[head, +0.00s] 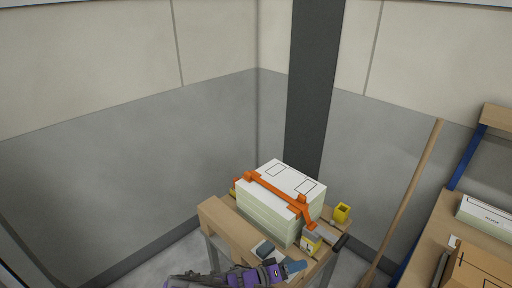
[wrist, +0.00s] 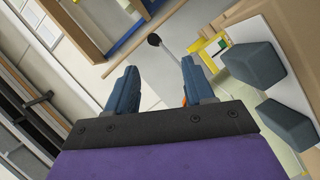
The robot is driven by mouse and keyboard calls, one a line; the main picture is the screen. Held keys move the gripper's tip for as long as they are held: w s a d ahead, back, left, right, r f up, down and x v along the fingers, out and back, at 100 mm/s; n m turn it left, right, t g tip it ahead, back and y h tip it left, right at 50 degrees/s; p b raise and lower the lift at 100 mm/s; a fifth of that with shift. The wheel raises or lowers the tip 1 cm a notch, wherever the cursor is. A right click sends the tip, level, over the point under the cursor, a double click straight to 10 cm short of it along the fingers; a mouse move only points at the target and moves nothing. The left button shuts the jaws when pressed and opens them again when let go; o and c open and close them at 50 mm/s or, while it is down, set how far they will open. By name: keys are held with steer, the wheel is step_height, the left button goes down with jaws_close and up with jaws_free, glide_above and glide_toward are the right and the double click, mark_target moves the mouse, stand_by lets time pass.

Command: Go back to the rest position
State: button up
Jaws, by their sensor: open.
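My gripper (head: 277,258) shows at the bottom of the head view, purple with blue-grey fingers. It is in front of a small wooden table (head: 222,222). In the wrist view my gripper (wrist: 158,82) has its fingers apart with nothing held between them. A stack of white panels (head: 268,216) stands on the table, with an orange strap-like clamp (head: 275,191) across its top. My gripper is beside the stack's near side and appears apart from it; the exact gap is hard to tell.
A yellow cup (head: 342,212), a yellow-labelled box (head: 311,242) and a dark-handled tool (head: 331,237) lie right of the stack. A wooden pole (head: 408,195) leans at the wall. Shelving with a cardboard box (head: 478,269) is at right. Grey wall panels close off the left and back.

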steer(key=s+d+r+m+g, duration=0.3)
steer(key=d+r+g, duration=0.2)
steer(key=d+r, duration=0.5)
steer(key=s+d+r+m+g+y, duration=0.1)
steer(key=s+d+r+g+y, duration=0.15)
steer(key=s+r, duration=0.3)
steer(key=s+d+r+m+g+y, duration=0.1)
steer(key=s+r+g+y, duration=0.2)
steer(key=s, duration=0.4)
steer(key=s+a+r+n+t+y, duration=0.1)
steer(key=s+a+n+y, duration=0.2)
steer(key=s, duration=0.5)
steer(key=s+a+r+n+t+y, duration=0.1)
steer(key=s+a+r+n+y, duration=0.1)
steer(key=s+a+y, duration=0.4)
steer(key=s+a+n, duration=0.1)
steer(key=s+a, duration=0.1)
steer(key=shift+a+r, duration=0.2)
steer(key=shift+a, duration=0.1)
steer(key=shift+a, duration=0.15)
